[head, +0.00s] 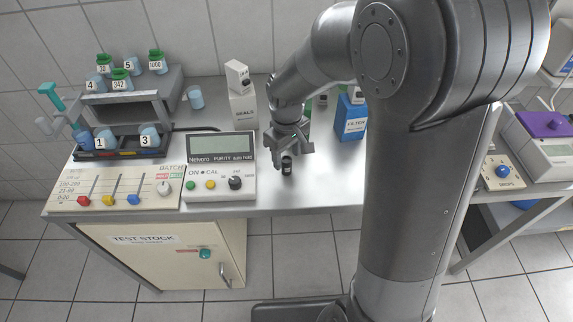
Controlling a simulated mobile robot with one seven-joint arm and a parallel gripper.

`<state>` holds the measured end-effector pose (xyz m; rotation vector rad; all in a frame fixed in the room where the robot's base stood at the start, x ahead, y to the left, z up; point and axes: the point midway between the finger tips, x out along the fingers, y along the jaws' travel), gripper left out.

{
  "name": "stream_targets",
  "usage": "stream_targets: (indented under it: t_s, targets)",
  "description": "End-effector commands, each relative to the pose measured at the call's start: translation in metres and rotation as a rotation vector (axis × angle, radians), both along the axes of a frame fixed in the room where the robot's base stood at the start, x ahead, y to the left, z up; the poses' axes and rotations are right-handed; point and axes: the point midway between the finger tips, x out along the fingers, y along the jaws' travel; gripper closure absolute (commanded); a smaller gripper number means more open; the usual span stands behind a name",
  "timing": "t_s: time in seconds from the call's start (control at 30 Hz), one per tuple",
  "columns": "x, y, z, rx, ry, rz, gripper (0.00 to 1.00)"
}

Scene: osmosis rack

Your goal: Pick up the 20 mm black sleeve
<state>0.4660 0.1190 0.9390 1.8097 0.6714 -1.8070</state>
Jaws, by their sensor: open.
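A small black cylinder (287,165), which looks like the black sleeve, stands upright on the metal bench just right of the grey meter. Its size marking is too small to read. My gripper (288,151) points down directly over it, with its jaws open. The fingertips are close to the top of the cylinder. I cannot tell whether they are beside it or just above it.
The PURITY meter (221,168) stands close left of my gripper. A box marked SEALS (243,108) and a blue FILTER box (351,119) stand behind. A rack (124,115) with numbered cups is at left. The bench front (310,198) is clear.

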Motion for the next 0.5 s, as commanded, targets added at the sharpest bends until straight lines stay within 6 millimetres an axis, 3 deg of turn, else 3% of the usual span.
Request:
stream_targets:
  t_s: [0.23, 0.5]
  targets:
    - [0.0, 0.0, -0.037, -0.001, 0.004, 0.001, 0.48]
    - [0.001, 0.0, -0.044, -0.001, 0.001, 0.0, 0.48]
